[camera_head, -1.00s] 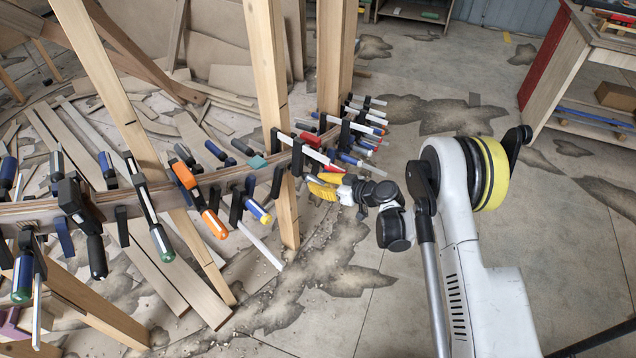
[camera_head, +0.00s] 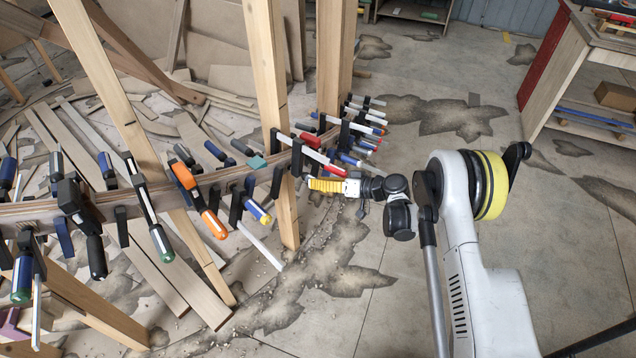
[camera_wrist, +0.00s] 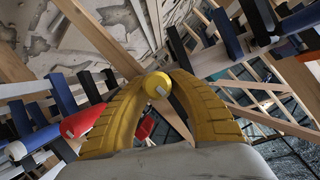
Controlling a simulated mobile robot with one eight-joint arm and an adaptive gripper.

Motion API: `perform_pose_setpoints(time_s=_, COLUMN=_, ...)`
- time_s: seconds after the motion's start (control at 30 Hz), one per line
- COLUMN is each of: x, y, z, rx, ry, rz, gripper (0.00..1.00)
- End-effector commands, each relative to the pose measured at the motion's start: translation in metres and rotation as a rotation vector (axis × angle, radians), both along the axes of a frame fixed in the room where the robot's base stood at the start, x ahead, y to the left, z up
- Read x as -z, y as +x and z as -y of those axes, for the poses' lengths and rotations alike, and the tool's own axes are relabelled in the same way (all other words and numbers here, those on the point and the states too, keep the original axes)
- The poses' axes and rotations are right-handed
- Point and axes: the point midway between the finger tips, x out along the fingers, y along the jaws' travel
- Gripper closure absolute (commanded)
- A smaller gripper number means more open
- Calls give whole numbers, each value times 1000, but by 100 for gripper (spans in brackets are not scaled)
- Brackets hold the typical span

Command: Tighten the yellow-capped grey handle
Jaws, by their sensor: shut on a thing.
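The yellow cap (camera_wrist: 157,85) of a handle shows end-on between my gripper's yellow ribbed fingers in the wrist view. The fingers curve in around it from both sides and are shut on it. The grey part behind the cap is mostly hidden. In the head view my gripper (camera_head: 312,184) reaches left to the clamps on the curved wooden stringer (camera_head: 206,181), near an upright post. The held handle cannot be made out there, since the fingers and neighbouring clamps cover it.
Several clamps line the stringer close to my gripper, including a blue handle with a yellow end (camera_head: 257,211) and a red handle (camera_wrist: 98,121) beside the left finger. A wooden post (camera_head: 287,212) stands left of my gripper. Open floor (camera_head: 450,110) lies to the right.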

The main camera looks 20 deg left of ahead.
Motion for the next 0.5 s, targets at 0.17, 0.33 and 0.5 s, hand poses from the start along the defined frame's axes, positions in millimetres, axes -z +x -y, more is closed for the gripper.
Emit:
perform_pose_setpoints(time_s=0.17, x=0, y=0, z=0, rx=-1, ry=13, rz=-35, gripper=100)
perform_pose_setpoints(time_s=0.33, x=0, y=0, z=0, rx=-1, ry=17, rz=-44, gripper=100)
perform_pose_setpoints(time_s=0.5, x=0, y=0, z=0, rx=-1, ry=18, rz=-44, gripper=100)
